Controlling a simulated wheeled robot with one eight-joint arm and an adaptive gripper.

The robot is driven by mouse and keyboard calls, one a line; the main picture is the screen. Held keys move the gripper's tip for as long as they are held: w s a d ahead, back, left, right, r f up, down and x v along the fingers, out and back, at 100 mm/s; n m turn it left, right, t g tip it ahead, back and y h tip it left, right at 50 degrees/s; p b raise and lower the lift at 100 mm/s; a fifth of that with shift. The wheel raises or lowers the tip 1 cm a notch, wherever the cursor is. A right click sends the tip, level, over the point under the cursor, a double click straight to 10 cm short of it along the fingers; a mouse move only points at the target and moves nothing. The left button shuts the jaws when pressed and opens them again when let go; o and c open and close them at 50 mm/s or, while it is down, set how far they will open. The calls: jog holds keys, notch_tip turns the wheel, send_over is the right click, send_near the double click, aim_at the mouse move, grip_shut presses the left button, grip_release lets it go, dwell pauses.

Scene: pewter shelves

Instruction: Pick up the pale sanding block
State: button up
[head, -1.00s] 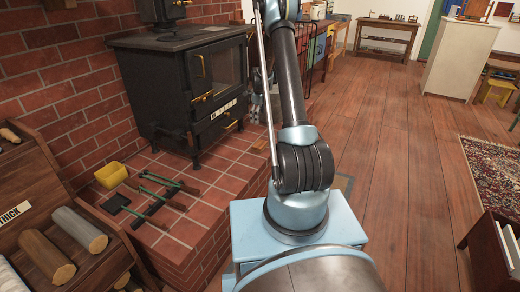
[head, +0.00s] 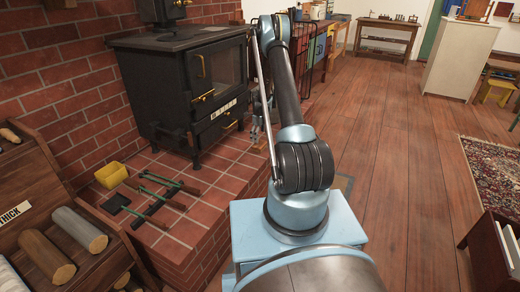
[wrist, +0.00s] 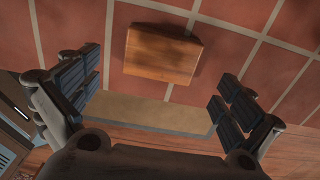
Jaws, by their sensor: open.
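The pale sanding block (wrist: 161,54) shows in the wrist view as a light brown wooden block lying on red hearth tiles. It sits in the upper middle of that view, just beyond my gripper (wrist: 158,78) and between the lines of its two spread fingers. The fingers are open and nothing is between them. In the head view my gripper (head: 262,112) is near the stove's right side, partly hidden by my arm.
A black stove (head: 190,85) stands on the brick hearth (head: 205,190), close left of my gripper. A log rack (head: 95,268) is at lower left.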

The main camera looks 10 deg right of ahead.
aim_at(260, 144)
jog(key=shift+f, duration=2.75)
jog(key=c, duration=1)
